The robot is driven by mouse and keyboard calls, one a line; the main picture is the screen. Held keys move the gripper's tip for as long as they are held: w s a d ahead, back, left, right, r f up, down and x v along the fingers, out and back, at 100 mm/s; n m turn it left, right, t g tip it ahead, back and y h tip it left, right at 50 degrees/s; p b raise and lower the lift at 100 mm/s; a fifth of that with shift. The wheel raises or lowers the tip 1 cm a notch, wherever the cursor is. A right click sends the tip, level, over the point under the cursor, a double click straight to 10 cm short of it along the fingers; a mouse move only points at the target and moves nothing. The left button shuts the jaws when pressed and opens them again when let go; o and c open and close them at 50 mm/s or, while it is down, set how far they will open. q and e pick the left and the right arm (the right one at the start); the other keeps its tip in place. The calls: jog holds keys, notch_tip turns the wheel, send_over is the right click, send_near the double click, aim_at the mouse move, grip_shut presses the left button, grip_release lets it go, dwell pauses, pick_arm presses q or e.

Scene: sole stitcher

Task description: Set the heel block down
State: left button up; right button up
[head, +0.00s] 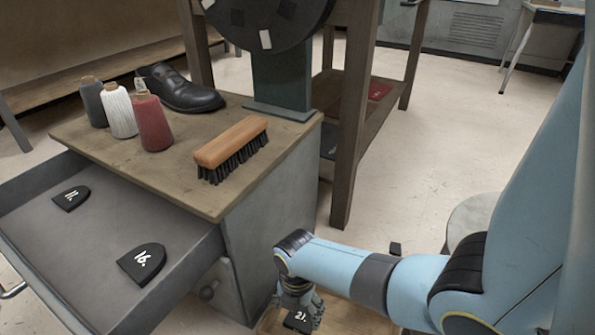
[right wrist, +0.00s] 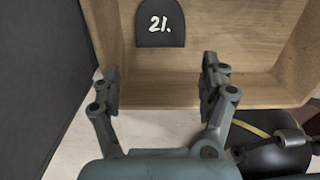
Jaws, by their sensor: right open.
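A black heel block marked 21 (right wrist: 160,28) lies in a shallow wooden box (right wrist: 250,90). In the head view it shows partly (head: 298,321) at the bottom edge, just below my right gripper (head: 300,300). In the right wrist view my right gripper (right wrist: 160,72) is open with nothing between its fingers, and the block lies beyond the fingertips, apart from them. Two more heel blocks, marked 11 (head: 71,198) and 16 (head: 142,263), lie flat in the open grey drawer (head: 90,235). My left gripper is not in view.
The bench top (head: 90,135) holds several thread spools (head: 153,122), a black shoe (head: 180,88) and a wooden brush (head: 232,145). The cabinet side (head: 270,220) stands close left of my right gripper. A dark rounded thing with a yellow band (right wrist: 265,150) is near the box.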

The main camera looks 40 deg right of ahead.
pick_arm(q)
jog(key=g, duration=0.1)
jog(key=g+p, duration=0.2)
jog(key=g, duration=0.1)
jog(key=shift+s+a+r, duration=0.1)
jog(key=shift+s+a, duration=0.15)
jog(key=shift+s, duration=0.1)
pick_arm(e)
jog(key=s+a+r+m+t, duration=0.1)
jog(key=s+r+m+t, duration=0.3)
jog(key=r+m, duration=0.7)
jog(key=s+a+r+m+t, duration=0.1)
jog(key=s+r+m+t, duration=0.3)
jog(key=r, duration=1.1)
jog(key=s+m, duration=0.3)
jog(key=m, duration=0.3)
jog(key=shift+s+a+r+m, duration=0.25)
jog(key=shift+s+r+m, duration=0.15)
